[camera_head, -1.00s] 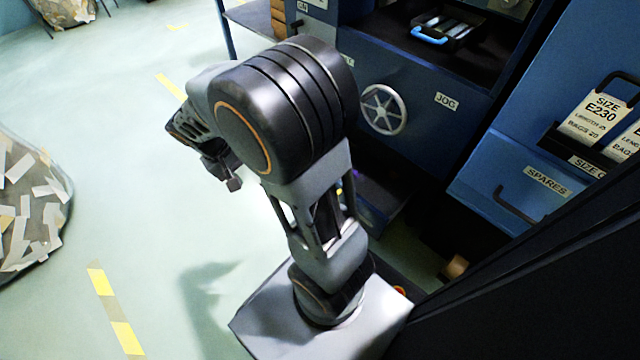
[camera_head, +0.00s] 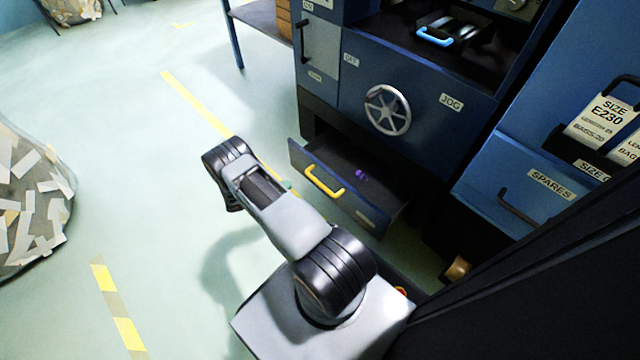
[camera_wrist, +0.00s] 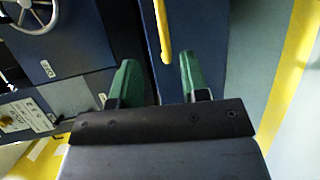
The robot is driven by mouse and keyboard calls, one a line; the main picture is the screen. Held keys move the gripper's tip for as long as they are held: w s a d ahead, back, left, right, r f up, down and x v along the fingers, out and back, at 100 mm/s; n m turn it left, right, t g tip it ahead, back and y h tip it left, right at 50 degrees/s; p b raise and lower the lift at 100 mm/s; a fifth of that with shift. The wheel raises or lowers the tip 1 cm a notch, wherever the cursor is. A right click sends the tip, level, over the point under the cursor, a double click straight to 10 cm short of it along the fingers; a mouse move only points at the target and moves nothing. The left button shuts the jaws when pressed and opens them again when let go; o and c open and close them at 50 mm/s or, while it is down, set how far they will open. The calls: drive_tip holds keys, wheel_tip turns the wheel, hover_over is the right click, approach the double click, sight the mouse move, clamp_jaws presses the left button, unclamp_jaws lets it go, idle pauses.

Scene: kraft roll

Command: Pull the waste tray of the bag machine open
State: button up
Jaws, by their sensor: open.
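The waste tray (camera_head: 378,188) is a low drawer under the blue bag machine (camera_head: 425,95). It stands out from the machine, with its dark inside showing and a small purple thing in it. Its blue front carries a yellow handle (camera_head: 322,184). In the wrist view the handle (camera_wrist: 163,30) is just beyond the gap between the green fingertips, beside the blue front (camera_wrist: 200,35). My gripper (camera_wrist: 158,75) is open and empty, its fingers apart. In the head view my arm hides most of it; only a bit of green shows near the tray front.
A handwheel (camera_head: 387,110) is on the machine above the tray. A blue cabinet with a SPARES drawer (camera_head: 535,190) stands at the right. A bag of paper scraps (camera_head: 30,200) stands at the left. Green floor with yellow tape (camera_head: 195,100) is clear between.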

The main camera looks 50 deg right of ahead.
sight(318, 184)
drive_tip(key=b+x, duration=0.3)
drive_tip(key=x, duration=1)
drive_tip(key=shift+s+d+f, duration=0.1)
drive_tip(key=shift+s+d, duration=0.05)
drive_tip(key=shift+d, duration=0.1)
drive_tip(key=shift+c, duration=0.4)
clamp_jaws()
